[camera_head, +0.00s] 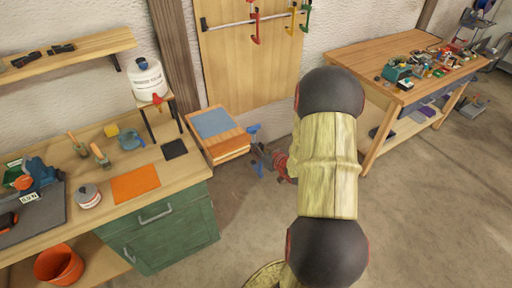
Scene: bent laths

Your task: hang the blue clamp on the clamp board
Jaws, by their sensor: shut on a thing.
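The blue clamp (253,130) is in my gripper (264,156), in front of the lower part of the clamp board. Blue parts of it show above and below the jaws, and its middle is hidden by them. The gripper is shut on it. My arm reaches down the right of the picture and hides part of the gripper's surroundings. The wooden clamp board (232,70) stands against the wall. A metal bar (228,22) runs across its upper part. A red clamp (254,28), an orange-yellow one (292,20) and a green one (306,17) hang on the bar, to the right.
A low wooden stand with a blue top (213,123) is just left of the gripper. A green cabinet bench (172,228) is at the left, a cluttered wooden workbench (350,62) at the right. Bare floor (232,240) lies between.

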